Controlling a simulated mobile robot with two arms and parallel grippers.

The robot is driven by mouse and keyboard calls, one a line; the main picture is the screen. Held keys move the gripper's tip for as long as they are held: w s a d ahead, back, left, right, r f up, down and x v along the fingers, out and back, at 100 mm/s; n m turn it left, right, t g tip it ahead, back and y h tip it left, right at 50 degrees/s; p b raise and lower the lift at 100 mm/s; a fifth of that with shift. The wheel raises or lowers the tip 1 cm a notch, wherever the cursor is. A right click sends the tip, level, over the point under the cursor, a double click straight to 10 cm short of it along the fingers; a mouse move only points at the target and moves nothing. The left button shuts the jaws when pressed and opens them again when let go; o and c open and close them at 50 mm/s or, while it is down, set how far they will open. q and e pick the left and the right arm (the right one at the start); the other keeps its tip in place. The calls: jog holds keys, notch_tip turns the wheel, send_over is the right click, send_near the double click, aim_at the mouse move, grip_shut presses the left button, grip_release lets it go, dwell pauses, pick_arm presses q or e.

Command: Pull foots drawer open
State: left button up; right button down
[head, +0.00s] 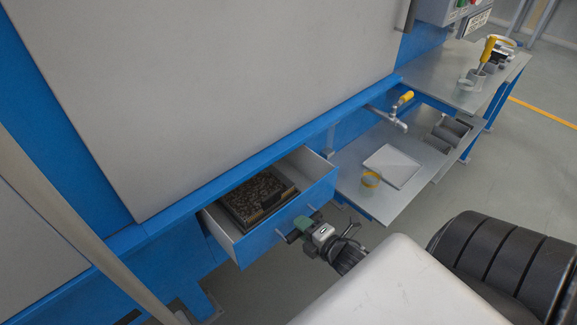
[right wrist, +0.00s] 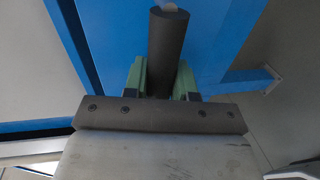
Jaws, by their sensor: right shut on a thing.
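The foots drawer (head: 256,242), with a blue front and grey sides, stands out from the blue frame below the large grey panel, its inside showing. A dark tray of brown, grainy material (head: 262,196) sits inside it. The drawer's dark bar handle (head: 291,238) runs along its front and shows as a dark cylinder in the right wrist view (right wrist: 168,45). My right gripper (head: 303,226) is shut on this handle, its green fingers on either side of the bar in the right wrist view (right wrist: 160,82). My left gripper is not in view.
A workbench (head: 440,72) stands behind. Grey floor is clear in front.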

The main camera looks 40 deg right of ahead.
jog(key=f+p+v, duration=0.2)
jog(key=v, duration=1)
jog(key=shift+s+f+p, duration=0.15)
jog(key=shift+p, duration=0.15)
jog(key=c, duration=0.9)
grip_release()
jog(key=v, duration=1)
jog(key=shift+s, duration=0.35)
jog(key=shift+d, duration=0.15)
jog(key=s+a+f+m+g+p, duration=0.1)
jog(key=a+f+m+g, duration=0.2)
jog(key=f, duration=0.4)
jog(key=s+a+f+m+g+h+p, duration=0.1)
jog(key=f+m+g, duration=0.1)
jog(key=f+m, duration=0.35)
jog(key=s+a+f+m+g, duration=0.1)
jog(key=a+f+m+g, duration=0.15)
jog(key=f, duration=0.55)
jog(key=s+a+f+m+g+p, duration=0.2)
jog(key=s+a+f+m+g, duration=0.3)
jog(key=s+f+g, duration=0.2)
jog(key=shift+f+m, duration=0.3)
jog(key=shift+f, duration=0.5)
